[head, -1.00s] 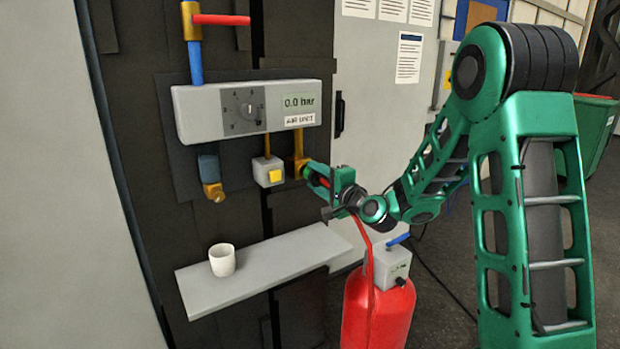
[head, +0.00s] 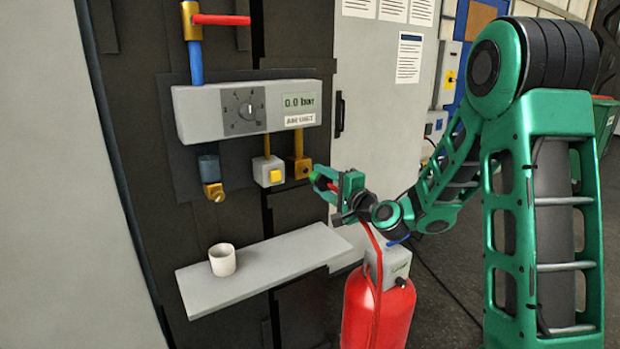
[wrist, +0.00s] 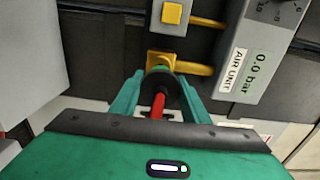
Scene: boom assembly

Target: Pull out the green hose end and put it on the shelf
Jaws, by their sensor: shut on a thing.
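My gripper (head: 323,181) is shut on the green hose end (head: 318,178), just right of the brass outlet (head: 300,168) under the air unit. The red hose (head: 372,238) runs from my gripper down to the red tank. In the wrist view the red hose (wrist: 158,104) lies between the fingers and the brass outlet (wrist: 165,62) is just beyond them. The grey shelf (head: 285,262) is below and left of my gripper.
A white cup (head: 222,260) stands on the shelf's left part; the right part is bare. The air unit (head: 200,113) reads 0.0 bar. A yellow button box (head: 268,171) is left of the outlet. The red tank (head: 378,315) stands below my gripper.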

